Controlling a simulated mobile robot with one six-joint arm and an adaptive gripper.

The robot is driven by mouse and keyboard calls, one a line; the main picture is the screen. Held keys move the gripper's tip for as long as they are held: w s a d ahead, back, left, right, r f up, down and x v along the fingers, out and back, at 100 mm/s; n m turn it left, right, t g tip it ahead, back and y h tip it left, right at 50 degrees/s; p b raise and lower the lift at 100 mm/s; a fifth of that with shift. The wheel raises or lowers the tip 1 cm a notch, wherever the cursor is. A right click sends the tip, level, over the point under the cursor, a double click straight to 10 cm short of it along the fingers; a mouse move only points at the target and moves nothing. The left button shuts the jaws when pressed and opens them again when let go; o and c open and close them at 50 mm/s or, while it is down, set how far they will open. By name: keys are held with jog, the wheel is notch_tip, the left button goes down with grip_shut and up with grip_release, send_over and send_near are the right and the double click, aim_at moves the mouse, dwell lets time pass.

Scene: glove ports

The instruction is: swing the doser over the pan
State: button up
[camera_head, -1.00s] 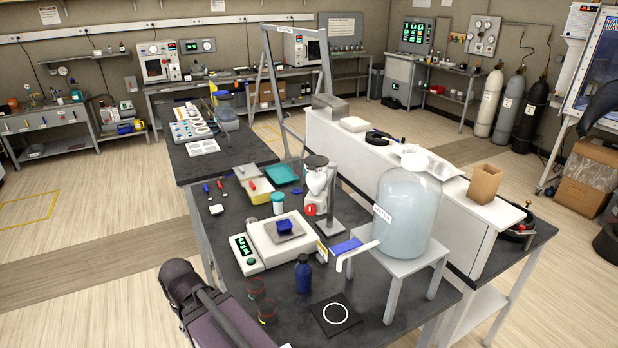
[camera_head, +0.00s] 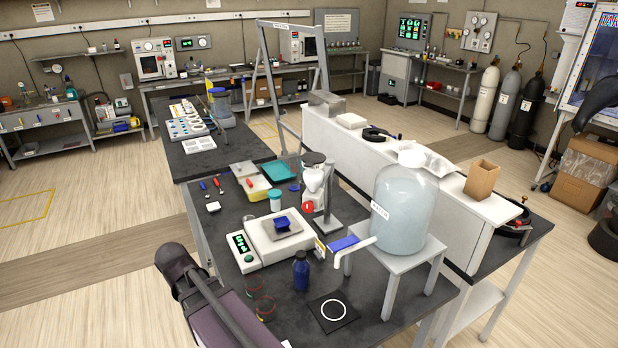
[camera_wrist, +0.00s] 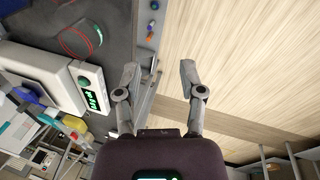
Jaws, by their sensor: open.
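The doser (camera_head: 313,182), a white body with a dark cap and a red round part, stands by a grey post behind the balance in the head view. The balance (camera_head: 247,256) is white with a green display. Its square metal pan (camera_head: 266,232) bears a small blue dish (camera_head: 281,223). The doser is beyond the pan, not above it. My gripper (camera_wrist: 158,76) is open and empty in the wrist view, over the bench edge and floor beside the balance (camera_wrist: 62,70). Its fingertips are out of sight in the head view, where my arm shows at lower left.
A blue bottle (camera_head: 301,270), dark red-rimmed cups (camera_head: 265,307) and a black ringed mat (camera_head: 333,313) lie in front of the balance. A large water carboy (camera_head: 405,210) with a blue-handled spout stands right on a stool. Floor left of the bench is clear.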

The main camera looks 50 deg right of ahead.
jog(key=w+d+r+m+g+h, duration=0.1)
jog(key=w+d+r+h, duration=0.3)
jog(key=d, duration=0.7)
jog(key=w+d+r+m+g+h, duration=0.2)
jog(key=w+d+r+h, duration=0.2)
jog(key=d+r, duration=0.3)
jog(key=w+d+r+m+g+h, duration=0.1)
jog(key=d+r+h, duration=0.4)
jog(key=d, duration=1.2)
jog(key=w+g+p, duration=0.1)
jog(key=w, duration=0.1)
jog(key=shift+w+r+m, duration=0.2)
jog(key=shift+w+m, duration=0.1)
jog(key=shift+w, duration=0.1)
jog(key=b+x, duration=0.2)
jog(key=x, duration=1.1)
jog(key=shift+s+d+f, duration=0.15)
jog(key=shift+s+d, duration=0.05)
jog(key=shift+d, duration=0.1)
grip_shut()
